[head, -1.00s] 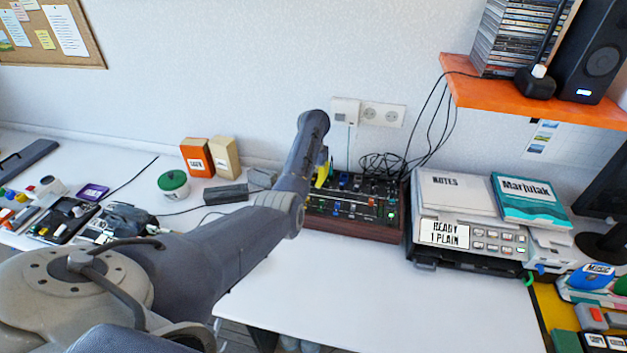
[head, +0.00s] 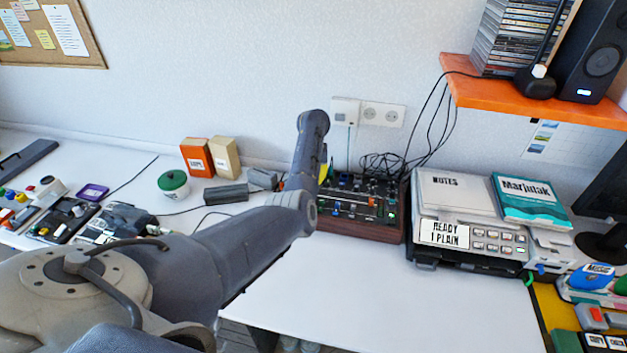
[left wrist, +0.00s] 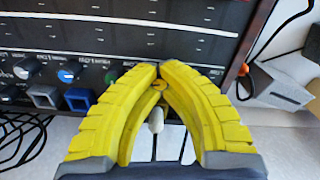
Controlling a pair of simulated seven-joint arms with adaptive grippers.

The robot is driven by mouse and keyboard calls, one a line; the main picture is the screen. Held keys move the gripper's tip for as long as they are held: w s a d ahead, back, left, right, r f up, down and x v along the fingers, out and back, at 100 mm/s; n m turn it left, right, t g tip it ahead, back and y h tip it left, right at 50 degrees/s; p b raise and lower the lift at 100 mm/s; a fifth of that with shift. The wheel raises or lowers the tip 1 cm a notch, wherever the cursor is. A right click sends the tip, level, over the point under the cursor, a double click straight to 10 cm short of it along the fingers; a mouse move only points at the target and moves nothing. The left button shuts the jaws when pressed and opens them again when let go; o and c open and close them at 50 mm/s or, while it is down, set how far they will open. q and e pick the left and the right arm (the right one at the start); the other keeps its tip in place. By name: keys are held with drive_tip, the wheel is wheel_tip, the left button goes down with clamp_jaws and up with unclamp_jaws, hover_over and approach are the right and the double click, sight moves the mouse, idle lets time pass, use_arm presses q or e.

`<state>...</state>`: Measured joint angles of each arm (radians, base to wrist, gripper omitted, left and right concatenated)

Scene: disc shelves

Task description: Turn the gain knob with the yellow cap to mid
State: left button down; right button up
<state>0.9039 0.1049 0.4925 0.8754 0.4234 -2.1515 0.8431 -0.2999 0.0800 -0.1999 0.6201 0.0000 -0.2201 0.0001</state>
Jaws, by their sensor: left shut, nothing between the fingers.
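The mixer (head: 350,228), a dark panel with knobs and sliders in a wooden frame, stands against the wall in the head view, partly behind my left arm. My right gripper is not in view.
A printer-like device (head: 470,238) with notes and a book stands right of the mixer. Cables (head: 385,165) run behind the mixer. The table front is clear.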

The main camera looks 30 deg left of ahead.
use_arm(q)
drive_tip(key=c, duration=1.6)
unclamp_jaws()
drive_tip(key=shift+r, duration=0.15)
wheel_tip(320, 180, up, 12)
drive_tip(key=shift+f, duration=0.1)
